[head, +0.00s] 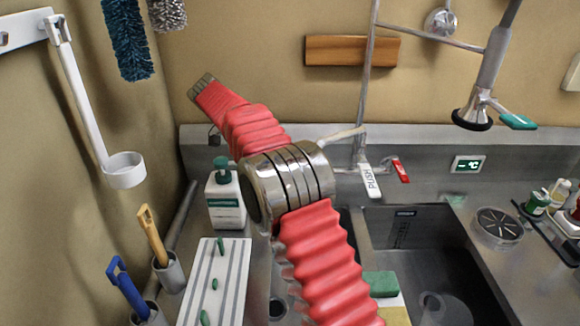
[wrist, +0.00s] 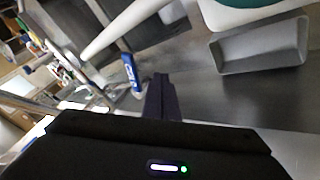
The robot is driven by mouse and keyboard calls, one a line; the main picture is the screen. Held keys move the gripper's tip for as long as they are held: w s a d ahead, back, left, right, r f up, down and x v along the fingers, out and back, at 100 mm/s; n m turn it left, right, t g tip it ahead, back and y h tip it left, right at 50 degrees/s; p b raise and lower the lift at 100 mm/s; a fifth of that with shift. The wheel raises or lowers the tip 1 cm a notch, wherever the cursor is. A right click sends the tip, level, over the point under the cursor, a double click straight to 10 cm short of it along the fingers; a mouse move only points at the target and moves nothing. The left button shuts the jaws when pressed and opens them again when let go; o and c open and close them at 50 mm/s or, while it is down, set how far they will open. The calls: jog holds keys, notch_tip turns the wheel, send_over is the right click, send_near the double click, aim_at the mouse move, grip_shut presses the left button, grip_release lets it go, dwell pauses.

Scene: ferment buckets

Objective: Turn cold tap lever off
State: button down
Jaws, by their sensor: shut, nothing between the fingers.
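In the wrist view, a blue lever (wrist: 132,73) with white lettering stands on the tap pipework. It is just left of and beyond my gripper (wrist: 160,80), with a visible gap between them. My dark fingers are together and empty. In the head view, the tap's red lever (head: 400,170) and a white lever marked PUSH (head: 371,181) show right of my arm. The blue lever does not show there; my arm covers that part of the tap. I cannot make out my gripper in the head view.
A soap bottle (head: 225,195) stands left of my arm by the back wall. The sink (head: 410,225) lies to the right. A spray head (head: 473,115) hangs above it. A striped white board (head: 230,285) lies at the front left. A grey tray (wrist: 262,45) shows in the wrist view.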

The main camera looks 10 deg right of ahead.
jog(key=shift+s+d+f, duration=0.25)
jog(key=shift+s+d, duration=0.2)
jog(key=shift+d, duration=0.25)
jog(key=shift+s+d+f, duration=0.3)
jog(key=shift+s+d, duration=0.15)
jog(key=shift+d, duration=0.25)
jog(key=shift+s+d+f, duration=0.25)
jog(key=shift+s+d, duration=0.2)
jog(key=shift+d, duration=0.25)
jog(key=shift+s+a, duration=0.1)
jog(key=shift+a, duration=0.1)
